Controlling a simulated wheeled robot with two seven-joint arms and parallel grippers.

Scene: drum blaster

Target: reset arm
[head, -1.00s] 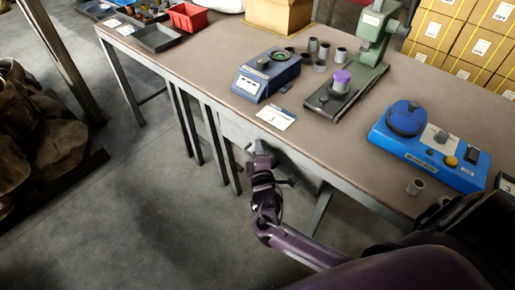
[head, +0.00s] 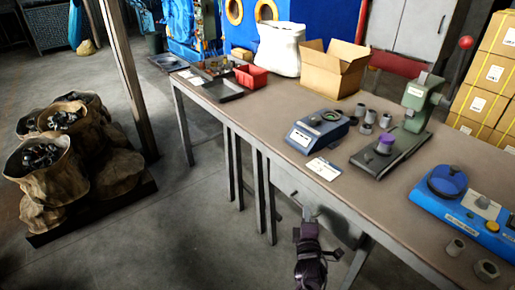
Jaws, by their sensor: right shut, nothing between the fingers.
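My right gripper (head: 309,214) is in the lower middle of the head view, beside the front edge of the workbench (head: 228,112) and apart from the things on its top. It points up and away from me, with the dark wrist below it. The fingers look small and closed, and I see nothing held. My left gripper is not in view.
On the bench stand a blue scale (head: 318,131), a green press (head: 415,100) with a purple part (head: 386,143), a blue device (head: 465,205), several grey cups, a cardboard box (head: 333,68) and a red bin (head: 251,76). Sacks (head: 55,165) stand left. Floor between is clear.

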